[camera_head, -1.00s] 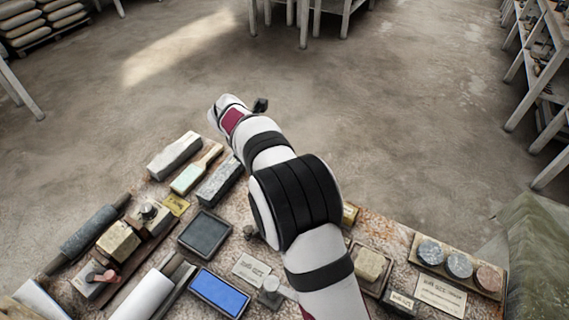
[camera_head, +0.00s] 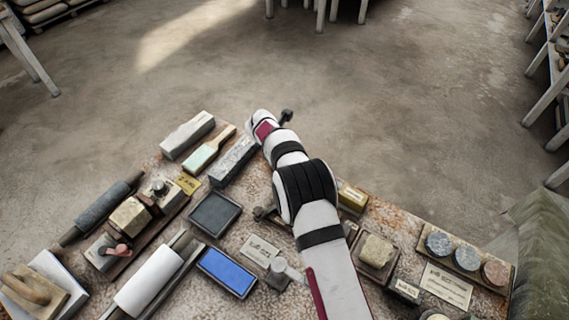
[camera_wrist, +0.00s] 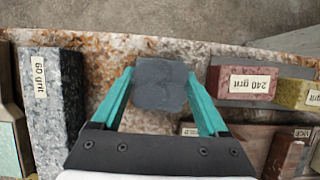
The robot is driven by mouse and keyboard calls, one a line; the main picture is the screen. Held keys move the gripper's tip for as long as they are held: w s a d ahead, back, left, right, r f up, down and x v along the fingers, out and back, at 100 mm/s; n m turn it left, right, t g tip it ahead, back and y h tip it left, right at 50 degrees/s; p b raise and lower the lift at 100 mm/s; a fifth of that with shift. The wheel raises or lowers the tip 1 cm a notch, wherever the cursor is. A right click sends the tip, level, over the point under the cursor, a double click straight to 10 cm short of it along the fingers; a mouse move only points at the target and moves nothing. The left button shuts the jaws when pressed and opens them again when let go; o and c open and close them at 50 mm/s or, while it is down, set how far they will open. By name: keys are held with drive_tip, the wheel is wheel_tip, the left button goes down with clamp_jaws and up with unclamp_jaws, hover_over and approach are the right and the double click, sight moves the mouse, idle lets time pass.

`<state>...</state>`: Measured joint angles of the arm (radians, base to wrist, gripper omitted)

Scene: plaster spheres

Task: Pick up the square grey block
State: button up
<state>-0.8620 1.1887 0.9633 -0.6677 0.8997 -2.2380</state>
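The square grey block (camera_wrist: 161,84) is dark grey with rounded corners and lies flat on the speckled, rust-stained bench top (camera_wrist: 102,75) in the wrist view. My gripper (camera_wrist: 161,73) has two teal fingers, spread apart, one on the left and one on the right of the block. The fingers look close to its side edges; I cannot tell whether they touch it. In the head view I cannot make out this block or my fingers, and my arm covers part of the bench there.
A speckled 60 grit block (camera_wrist: 52,85) stands left of my gripper. A red 240 grit block (camera_wrist: 243,86) and a yellow block (camera_wrist: 300,93) are to the right. A dark square tray (camera_head: 215,213) and a blue pad (camera_head: 228,271) lie left of my arm.

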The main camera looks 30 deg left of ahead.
clamp_jaws()
